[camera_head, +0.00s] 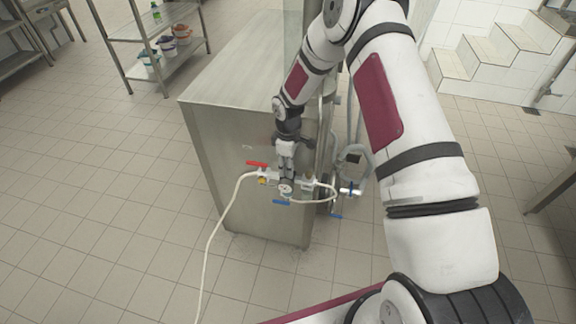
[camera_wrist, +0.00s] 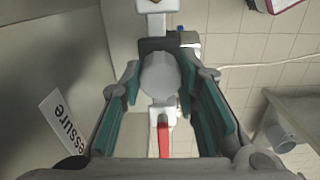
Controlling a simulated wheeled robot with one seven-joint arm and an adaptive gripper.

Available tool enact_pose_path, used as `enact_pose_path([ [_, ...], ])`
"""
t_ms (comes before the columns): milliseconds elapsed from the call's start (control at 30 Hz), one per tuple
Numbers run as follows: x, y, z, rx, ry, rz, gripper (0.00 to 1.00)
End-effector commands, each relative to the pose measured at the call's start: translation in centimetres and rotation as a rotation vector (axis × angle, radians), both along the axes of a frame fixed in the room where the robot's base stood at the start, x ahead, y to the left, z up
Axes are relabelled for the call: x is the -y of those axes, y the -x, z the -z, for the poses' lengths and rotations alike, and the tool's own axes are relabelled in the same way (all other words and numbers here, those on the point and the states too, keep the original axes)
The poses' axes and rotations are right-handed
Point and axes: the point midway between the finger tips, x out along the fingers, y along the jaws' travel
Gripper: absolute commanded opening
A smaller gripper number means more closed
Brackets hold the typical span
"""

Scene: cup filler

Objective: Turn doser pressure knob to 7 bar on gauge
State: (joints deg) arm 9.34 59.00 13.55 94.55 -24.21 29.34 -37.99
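The doser pressure knob (camera_wrist: 160,75) shows in the wrist view as a round grey cap between my fingers. My gripper (camera_wrist: 160,85) is open around it, with one teal finger pad on each side; I cannot tell whether either pad touches. In the head view my gripper (camera_head: 287,166) points down at the pipe fittings on the steel cabinet's front. A small round white gauge (camera_head: 285,188) sits just below it; its needle and numbers are too small to read. The knob is hidden by my gripper in the head view.
A red-handled valve (camera_head: 257,163) lies left of my gripper, with a white hose (camera_head: 212,235) running down. Blue handles (camera_head: 281,202) sit below and right. The steel cabinet (camera_head: 240,75) stands directly behind. Tiled floor (camera_head: 110,215) is open at left.

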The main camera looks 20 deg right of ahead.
Motion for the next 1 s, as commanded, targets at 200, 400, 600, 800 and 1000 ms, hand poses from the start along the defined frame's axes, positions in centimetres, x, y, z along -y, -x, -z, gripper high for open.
enact_pose_path([
  [200, 0.03, -0.06, 0.0, 0.001, 0.001, 0.01, 0.01],
  [400, -0.01, -0.13, 0.01, 0.002, 0.0, 0.072, 0.01],
  [600, -0.01, -0.16, 0.08, 0.002, 0.001, 0.208, 0.01],
  [800, -0.04, -0.16, 0.11, 0.001, 0.0, 0.393, 0.01],
  [1000, -0.02, -0.14, 0.1, 0.002, 0.001, 0.583, 0.01],
])
